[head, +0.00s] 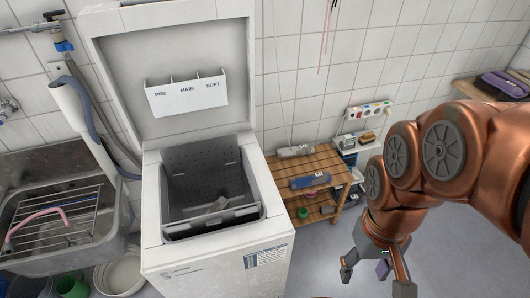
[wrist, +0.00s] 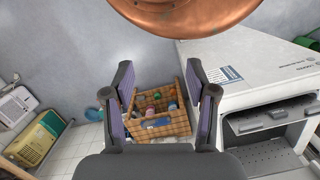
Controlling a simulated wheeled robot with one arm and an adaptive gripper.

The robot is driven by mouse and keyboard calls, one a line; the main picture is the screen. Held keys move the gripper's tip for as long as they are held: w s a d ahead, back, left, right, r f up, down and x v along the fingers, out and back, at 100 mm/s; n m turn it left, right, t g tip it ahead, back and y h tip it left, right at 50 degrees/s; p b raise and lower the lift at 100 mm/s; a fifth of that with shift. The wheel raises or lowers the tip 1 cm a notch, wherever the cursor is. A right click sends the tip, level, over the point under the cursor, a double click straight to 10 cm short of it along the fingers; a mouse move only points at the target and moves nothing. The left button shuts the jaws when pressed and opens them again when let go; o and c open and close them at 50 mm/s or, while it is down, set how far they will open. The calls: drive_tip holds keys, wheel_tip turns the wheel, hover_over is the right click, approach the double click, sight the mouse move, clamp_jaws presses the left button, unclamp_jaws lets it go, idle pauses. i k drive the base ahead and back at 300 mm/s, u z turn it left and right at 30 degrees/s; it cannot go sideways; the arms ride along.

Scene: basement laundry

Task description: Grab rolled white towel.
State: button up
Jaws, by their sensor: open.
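I cannot pick out a rolled white towel with certainty. A pale, elongated thing (head: 295,151) lies at the back of the wooden shelf's top in the head view and may be it; it is too small to tell. My gripper (head: 375,277) hangs at the lower right of the head view, in front of and right of the shelf, well apart from that thing. In the wrist view my gripper (wrist: 160,82) has its two fingers spread wide with nothing between them. No white roll shows clearly in the wrist view.
An open top-loading washer (head: 215,262) stands left of the wooden shelf (head: 283,166). A sink with a wire rack (head: 55,215) is at far left. Floor right of the washer looks clear.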

sight(303, 150)
drive_tip(key=z, duration=1.55)
drive_tip(key=i, duration=2.65)
drive_tip(key=u, duration=4.5)
